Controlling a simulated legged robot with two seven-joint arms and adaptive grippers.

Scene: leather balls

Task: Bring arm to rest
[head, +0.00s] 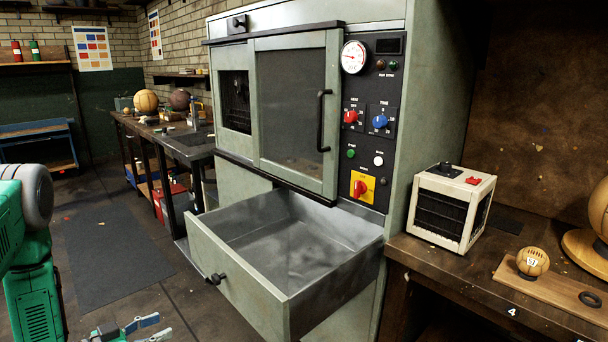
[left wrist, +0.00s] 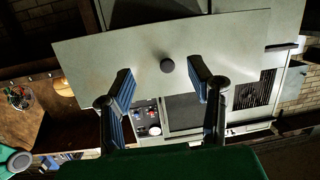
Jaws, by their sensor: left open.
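My left gripper (head: 158,327) is at the bottom edge of the head view, in front of and below the pulled-out drawer (head: 236,285). Its fingers are spread and empty, apart from the drawer. In the left wrist view the left gripper (left wrist: 158,70) shows two blue-padded fingers wide apart. The round dark drawer knob (left wrist: 167,65) appears between them, with nothing gripping it. The knob also shows in the head view (head: 216,279). The drawer is open, and its visible inside is empty. My right gripper is not in view.
A grey-green cabinet (head: 230,185) with a sliding window door and control panel (head: 368,130) stands above the drawer. A workbench (head: 440,262) at right holds a cream box (head: 450,205) and a small leather ball (head: 532,262). Floor with a dark mat (head: 110,250) is clear at left.

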